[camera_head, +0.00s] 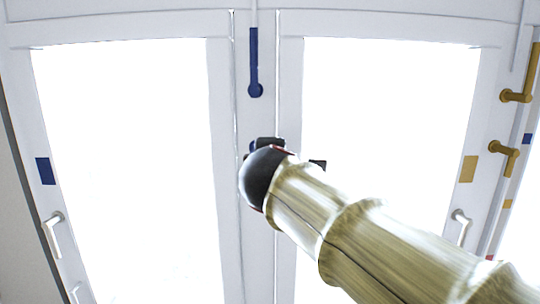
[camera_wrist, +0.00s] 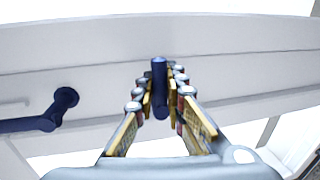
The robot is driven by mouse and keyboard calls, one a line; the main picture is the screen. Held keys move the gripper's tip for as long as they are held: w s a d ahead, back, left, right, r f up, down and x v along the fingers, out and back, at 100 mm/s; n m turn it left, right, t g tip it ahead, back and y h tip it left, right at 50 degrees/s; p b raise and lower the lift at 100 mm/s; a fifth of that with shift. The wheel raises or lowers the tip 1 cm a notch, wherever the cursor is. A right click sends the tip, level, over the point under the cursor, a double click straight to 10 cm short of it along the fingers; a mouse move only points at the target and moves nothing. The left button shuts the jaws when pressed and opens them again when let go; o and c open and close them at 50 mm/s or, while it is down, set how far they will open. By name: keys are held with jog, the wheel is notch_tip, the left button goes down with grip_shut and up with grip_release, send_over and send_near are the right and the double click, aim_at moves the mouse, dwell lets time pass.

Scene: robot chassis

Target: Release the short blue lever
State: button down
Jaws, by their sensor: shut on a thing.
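The short blue lever (camera_wrist: 159,88) stands out from the pale door frame between the two fingers of my gripper (camera_wrist: 162,78) in the wrist view. The fingers are shut on it from both sides. In the head view only a small blue bit of this lever (camera_head: 252,147) shows on the middle post, beside the black end of my arm. My arm hides the rest, and little of my gripper (camera_head: 270,142) shows there. A longer blue lever (camera_head: 254,62) points upward higher on the same post. It also shows at the left in the wrist view (camera_wrist: 45,117).
White double doors with bright glass panes (camera_head: 125,150) fill the view. A white handle (camera_head: 52,233) is on the left door and another (camera_head: 461,226) on the right. Two gold handles (camera_head: 519,95) (camera_head: 505,153) are at the far right. Blue (camera_head: 45,171) and gold (camera_head: 468,168) plates sit on the frames.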

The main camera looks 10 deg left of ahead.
jog(key=c, duration=1.8)
grip_release()
jog(key=shift+c, duration=0.2)
jog(key=v, duration=1.2)
